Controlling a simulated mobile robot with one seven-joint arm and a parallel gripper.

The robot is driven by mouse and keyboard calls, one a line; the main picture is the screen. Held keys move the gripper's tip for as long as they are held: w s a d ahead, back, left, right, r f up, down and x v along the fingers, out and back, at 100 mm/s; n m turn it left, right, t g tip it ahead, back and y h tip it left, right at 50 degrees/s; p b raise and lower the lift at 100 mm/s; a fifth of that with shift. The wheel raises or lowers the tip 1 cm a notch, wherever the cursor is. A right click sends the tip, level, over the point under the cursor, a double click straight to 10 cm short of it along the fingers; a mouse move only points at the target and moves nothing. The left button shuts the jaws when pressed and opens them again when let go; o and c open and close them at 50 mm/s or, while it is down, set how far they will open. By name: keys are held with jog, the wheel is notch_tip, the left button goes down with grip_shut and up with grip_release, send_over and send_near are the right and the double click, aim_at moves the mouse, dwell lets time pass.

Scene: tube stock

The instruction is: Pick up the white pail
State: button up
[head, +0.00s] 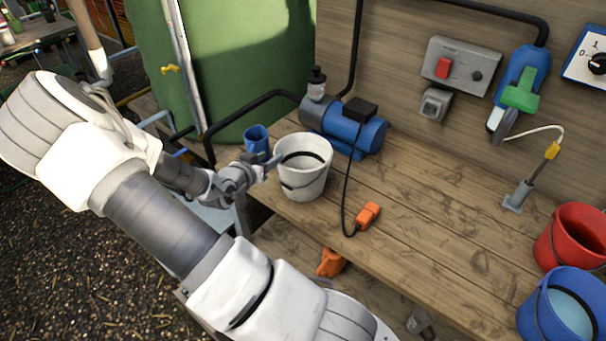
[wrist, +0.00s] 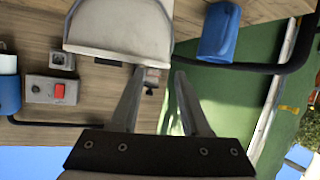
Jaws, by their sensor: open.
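The white pail (head: 303,178) stands upright on the wooden bench, left of the blue pump, with a thin dark handle.
A blue mug (head: 256,140) stands just behind my gripper. The blue pump (head: 345,128) is close behind the pail. A black cord with an orange plug (head: 368,213) lies to its right. Red (head: 572,240) and blue (head: 540,312) buckets stand far right. The bench middle is clear.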

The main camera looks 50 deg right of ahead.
aim_at(276, 151)
jog(key=x, duration=0.8)
jog(key=shift+w+d, duration=0.2)
jog(key=shift+w, duration=0.3)
jog(key=shift+c, duration=0.2)
grip_shut()
jog(key=shift+f, duration=0.15)
dwell(0.6)
